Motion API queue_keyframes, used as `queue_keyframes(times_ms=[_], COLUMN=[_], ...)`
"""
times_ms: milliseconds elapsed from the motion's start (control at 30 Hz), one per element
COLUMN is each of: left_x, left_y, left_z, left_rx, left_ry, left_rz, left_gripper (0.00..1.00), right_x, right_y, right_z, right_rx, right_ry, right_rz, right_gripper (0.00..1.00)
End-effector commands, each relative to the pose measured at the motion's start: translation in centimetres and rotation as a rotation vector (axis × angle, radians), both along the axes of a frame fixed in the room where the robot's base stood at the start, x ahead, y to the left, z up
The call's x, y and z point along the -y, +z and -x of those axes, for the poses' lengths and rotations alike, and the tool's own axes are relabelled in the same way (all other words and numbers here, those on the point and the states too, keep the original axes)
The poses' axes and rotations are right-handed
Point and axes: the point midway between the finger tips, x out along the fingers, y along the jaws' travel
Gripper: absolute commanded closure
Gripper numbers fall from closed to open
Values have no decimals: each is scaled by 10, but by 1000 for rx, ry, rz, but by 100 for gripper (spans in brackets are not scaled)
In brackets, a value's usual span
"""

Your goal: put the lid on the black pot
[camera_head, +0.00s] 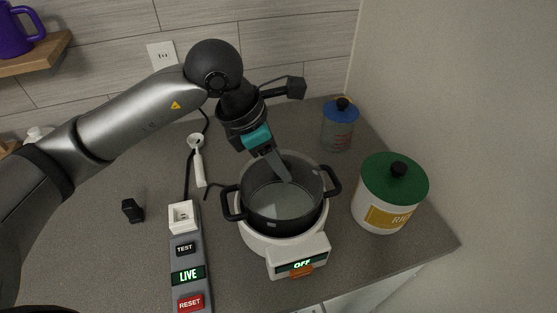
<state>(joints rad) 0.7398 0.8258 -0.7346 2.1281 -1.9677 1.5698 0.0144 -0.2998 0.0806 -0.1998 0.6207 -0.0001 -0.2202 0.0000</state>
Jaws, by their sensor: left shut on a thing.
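The black pot (257,219) sits upright on the white coil stove (262,241), its two side handles out to left and right. A pale grey round area shows within its rim; I cannot tell whether it is the pot's floor or a see-through lid. No separate pot lid can be made out. My left gripper (284,175) comes down from above and behind, with its narrow grey tip over the pot's middle. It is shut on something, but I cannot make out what. My right gripper is not in view.
A white canister with a green lid (394,178) stands right of the pot. A clear jar with a blue lid (340,112) is behind it. A power strip (188,274) reads LIVE; the stove's display (302,265) reads OFF. A white spoon-like tool (198,160) and a small black object (132,211) lie left.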

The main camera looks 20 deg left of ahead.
Motion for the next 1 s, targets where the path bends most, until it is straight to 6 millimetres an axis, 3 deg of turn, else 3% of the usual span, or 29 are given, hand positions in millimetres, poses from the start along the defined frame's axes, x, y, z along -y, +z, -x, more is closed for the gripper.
queue_keyframes(times_ms=[1000], left_x=[0], left_y=[-4], left_z=[0], left_rx=[1], left_ry=[0], left_rz=[0], left_gripper=[100], right_x=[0], right_y=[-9], right_z=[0], right_rx=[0], right_ry=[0], right_rz=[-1], right_gripper=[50])
